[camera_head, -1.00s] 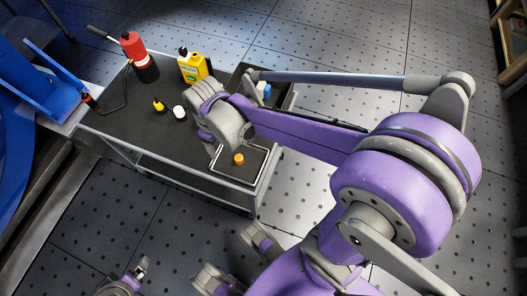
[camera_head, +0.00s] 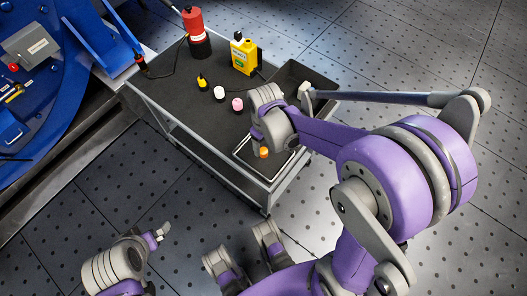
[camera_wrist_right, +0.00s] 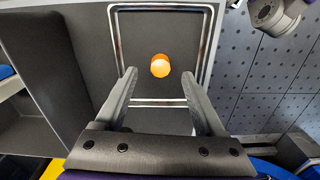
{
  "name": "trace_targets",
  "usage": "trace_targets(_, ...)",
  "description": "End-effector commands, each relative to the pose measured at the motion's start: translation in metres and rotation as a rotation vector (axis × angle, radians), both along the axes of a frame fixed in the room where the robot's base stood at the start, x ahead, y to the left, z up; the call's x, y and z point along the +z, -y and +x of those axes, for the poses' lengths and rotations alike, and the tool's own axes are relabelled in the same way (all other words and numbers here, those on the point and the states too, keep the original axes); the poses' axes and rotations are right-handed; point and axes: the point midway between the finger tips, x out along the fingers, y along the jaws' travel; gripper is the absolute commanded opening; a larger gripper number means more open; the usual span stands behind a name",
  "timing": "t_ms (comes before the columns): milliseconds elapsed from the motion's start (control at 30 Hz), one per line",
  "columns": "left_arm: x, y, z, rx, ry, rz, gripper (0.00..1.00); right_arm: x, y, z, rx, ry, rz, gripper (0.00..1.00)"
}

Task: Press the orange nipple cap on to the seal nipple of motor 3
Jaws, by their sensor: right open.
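The orange nipple cap (camera_head: 264,153) stands on the trolley's near right part, inside a metal-framed tray area. In the right wrist view the cap (camera_wrist_right: 160,66) appears between the fingertips of my right gripper (camera_wrist_right: 159,75), which is open and empty. I cannot tell how far above the cap the fingers are. In the head view my right arm hides most of that gripper. My left gripper (camera_head: 163,231) is over the floor at the lower left, away from the cap, its jaws unclear. A large blue motor housing (camera_head: 60,100) stands at the left; I cannot make out the seal nipple.
The dark trolley top (camera_head: 180,100) carries a red-and-black bottle (camera_head: 195,35), a yellow bottle (camera_head: 244,55), a small yellow-and-black bottle (camera_head: 202,81), a white item (camera_head: 219,94) and a pink-and-white item (camera_head: 238,104). A dark bin (camera_head: 305,80) is at its right end. Perforated floor surrounds it.

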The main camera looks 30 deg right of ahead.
Motion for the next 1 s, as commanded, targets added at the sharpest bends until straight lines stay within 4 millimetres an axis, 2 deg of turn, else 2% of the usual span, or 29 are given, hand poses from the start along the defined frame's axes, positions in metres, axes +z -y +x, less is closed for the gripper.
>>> trace_targets(33, -0.006, 0.0, 0.0, 0.0, -0.002, 0.0, 1.0, -0.012, -0.002, 0.002, 0.002, -0.001, 0.0, 0.71)
trace_targets(200, -0.014, 0.0, 0.001, 0.0, -0.005, 0.0, 1.0, -0.033, -0.002, 0.004, 0.001, 0.0, 0.0, 0.71)
trace_targets(500, -0.014, 0.0, 0.001, 0.0, -0.005, 0.0, 1.0, -0.036, -0.002, 0.003, 0.0, 0.0, 0.0, 0.71)
trace_targets(900, -0.014, 0.0, 0.001, 0.0, -0.005, 0.0, 1.0, -0.036, -0.002, 0.003, 0.0, 0.0, 0.0, 0.0)
trace_targets(1000, -0.014, 0.0, 0.001, 0.0, -0.005, 0.0, 1.0, -0.036, -0.002, 0.003, 0.0, 0.0, 0.0, 0.0)
